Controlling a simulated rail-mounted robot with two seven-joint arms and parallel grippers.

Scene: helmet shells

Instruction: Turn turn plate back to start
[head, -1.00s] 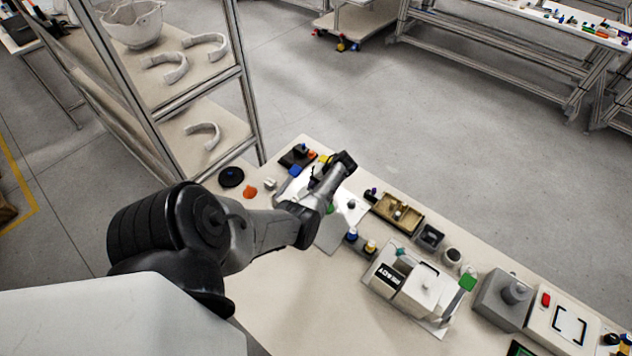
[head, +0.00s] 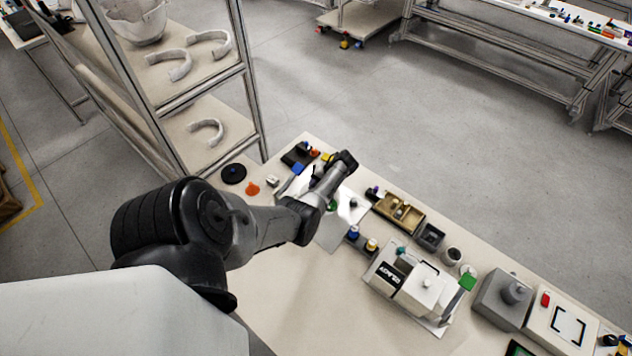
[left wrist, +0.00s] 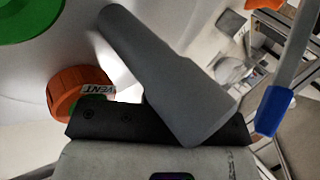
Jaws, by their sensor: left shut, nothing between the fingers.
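My left gripper (left wrist: 110,14) is shut and empty; its grey fingers reach across the left wrist view over a smooth white curved surface (left wrist: 85,45). An orange round part (left wrist: 72,90) labelled VENT sits left of the fingers, and a green round part (left wrist: 25,18) is at the top left corner. I cannot tell whether the fingertips touch the white surface. In the head view my left forearm covers much of this spot; a bright white piece (head: 352,208) shows beside it. The turn plate itself cannot be told apart clearly. My right gripper is out of view.
A blue-ended rod (left wrist: 272,110) is close at the right of the wrist view. On the bench stand a tan tray (head: 398,212), a white box fixture (head: 425,290) and a grey block (head: 500,298). A shelf rack (head: 243,80) with white shells rises at the left.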

